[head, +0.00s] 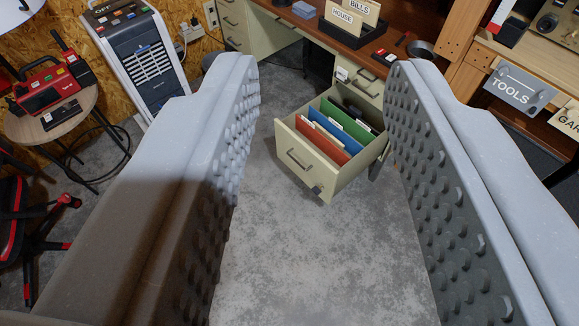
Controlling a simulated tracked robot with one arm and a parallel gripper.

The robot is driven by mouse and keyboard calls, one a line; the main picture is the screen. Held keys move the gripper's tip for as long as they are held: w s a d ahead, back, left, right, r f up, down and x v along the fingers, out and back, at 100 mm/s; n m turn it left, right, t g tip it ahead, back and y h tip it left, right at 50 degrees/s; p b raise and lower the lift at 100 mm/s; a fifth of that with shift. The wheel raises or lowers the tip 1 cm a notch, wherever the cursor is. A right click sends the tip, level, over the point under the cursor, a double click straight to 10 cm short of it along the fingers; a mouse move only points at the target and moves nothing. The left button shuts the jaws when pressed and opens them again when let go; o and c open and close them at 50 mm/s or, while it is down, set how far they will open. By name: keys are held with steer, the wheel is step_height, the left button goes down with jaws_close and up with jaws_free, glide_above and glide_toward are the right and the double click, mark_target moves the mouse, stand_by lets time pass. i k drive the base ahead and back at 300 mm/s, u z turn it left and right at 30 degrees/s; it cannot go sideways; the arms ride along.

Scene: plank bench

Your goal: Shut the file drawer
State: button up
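The file drawer (303,166) is a cream metal drawer that stands pulled out from the lower part of the desk's right pedestal. It holds red, blue and green folders and some dark items. A handle (297,160) is on its front, with a small dark fitting near the lower right corner of the front. My gripper (322,75) is open and empty, its two grey studded fingers wide apart. The drawer shows between the fingers, beyond them and apart from them. The right finger hides part of the pedestal.
The brown desk (300,24) carries a tray with BILLS and HOUSE cards. A white appliance (140,55) and a round stool (52,112) with a red device stand left. A wooden bench with a TOOLS sign (519,88) is right. Grey floor (310,255) before the drawer is clear.

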mark_target(317, 162)
steer(key=u, duration=0.05)
steer(key=i, duration=1)
steer(key=z, duration=0.05)
